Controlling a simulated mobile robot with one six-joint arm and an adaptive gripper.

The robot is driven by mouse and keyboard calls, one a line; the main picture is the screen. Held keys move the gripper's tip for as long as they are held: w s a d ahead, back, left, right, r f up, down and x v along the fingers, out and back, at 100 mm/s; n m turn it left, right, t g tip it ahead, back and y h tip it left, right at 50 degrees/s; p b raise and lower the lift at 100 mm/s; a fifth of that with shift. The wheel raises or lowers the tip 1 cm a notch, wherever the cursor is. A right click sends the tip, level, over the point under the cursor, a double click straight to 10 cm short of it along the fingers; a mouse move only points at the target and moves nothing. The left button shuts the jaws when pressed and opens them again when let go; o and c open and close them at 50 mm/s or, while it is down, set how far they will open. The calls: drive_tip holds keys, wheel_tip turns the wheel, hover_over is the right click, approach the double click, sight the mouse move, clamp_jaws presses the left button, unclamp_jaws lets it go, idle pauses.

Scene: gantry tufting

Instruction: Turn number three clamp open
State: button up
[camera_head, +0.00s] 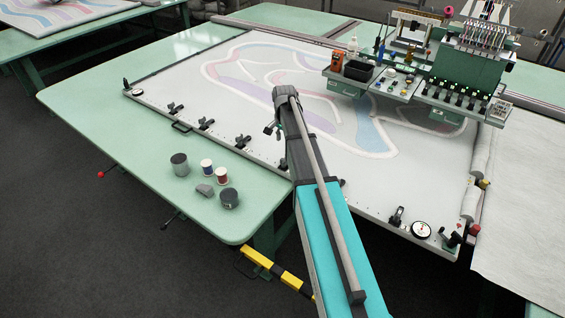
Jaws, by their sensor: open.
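Several black toggle clamps line the near edge of the white tufting frame (152,99). To the left of my arm are a first clamp (175,109), a second (206,124) and a third (243,141). Further right along this edge is another clamp (397,215). No clamp numbers are readable, and lever positions are too small to tell. My gripper (269,129) shows only as a small dark part at the left of my arm, mostly hidden by it. It appears above the frame, right of the third clamp and apart from it. Nothing shows in it.
Grey tins (179,164), red-and-white spools (207,167) and a grey block (204,190) stand on the green table (130,140). A tufting machine (465,75) is at back right. A round gauge (421,230) sits at the frame's near right. A yellow-black bar (275,270) is below.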

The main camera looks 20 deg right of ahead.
sight(284, 157)
drive_tip(key=shift+f+b, duration=4.6)
drive_tip(key=shift+f, duration=0.3)
